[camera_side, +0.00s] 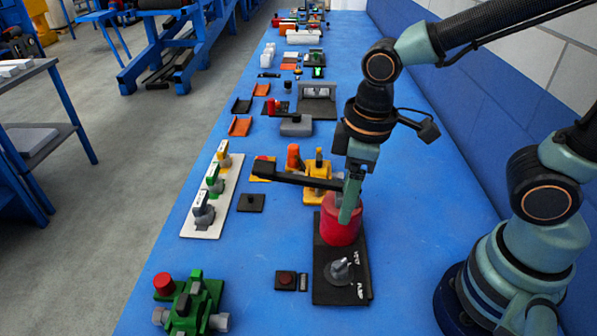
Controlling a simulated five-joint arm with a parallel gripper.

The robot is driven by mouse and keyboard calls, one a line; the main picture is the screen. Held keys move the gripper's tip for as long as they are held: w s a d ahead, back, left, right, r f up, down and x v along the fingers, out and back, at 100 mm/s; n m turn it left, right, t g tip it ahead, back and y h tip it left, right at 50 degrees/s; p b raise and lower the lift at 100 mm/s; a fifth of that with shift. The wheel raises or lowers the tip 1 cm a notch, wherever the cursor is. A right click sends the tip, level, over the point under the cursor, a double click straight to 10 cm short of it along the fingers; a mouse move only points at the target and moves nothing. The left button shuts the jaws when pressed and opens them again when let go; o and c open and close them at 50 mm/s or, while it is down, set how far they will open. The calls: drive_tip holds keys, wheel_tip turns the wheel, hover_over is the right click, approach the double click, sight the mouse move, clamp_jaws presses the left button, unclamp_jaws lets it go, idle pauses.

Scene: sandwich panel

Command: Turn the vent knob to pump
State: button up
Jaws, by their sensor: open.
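The vent knob (342,270) is a small grey knob on a round base. It sits on the front part of a black plate (325,296) with white lettering: VENT beside the knob's far side and PUMP nearer the front edge. Its raised grip seems to slant towards VENT, but it is too small to be sure. A red cylinder (337,229) stands on the same plate behind the knob. My gripper (350,205) is open at the red cylinder's top, behind and above the knob and apart from it. Whether it touches the cylinder is unclear.
A long black bar (290,177) reaches left from beside my gripper. A white panel with several knobs (201,222) lies left. A green fixture (190,305) stands front left. A small black red-button box (285,281) is left of the plate. Blue table is clear to the plate's right.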

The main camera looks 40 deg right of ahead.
sight(341, 262)
drive_tip(key=shift+n+g, duration=0.6)
drive_tip(key=shift+n, duration=0.3)
drive_tip(key=shift+s+a+f, duration=0.35)
drive_tip(key=shift+f, duration=2.05)
drive_tip(key=shift+s+a+f, duration=0.3)
drive_tip(key=shift+a+f, duration=0.05)
drive_tip(key=shift+f, duration=2.05)
drive_tip(key=shift+s+a+f, duration=0.35)
drive_tip(key=shift+f, duration=2.05)
clamp_jaws()
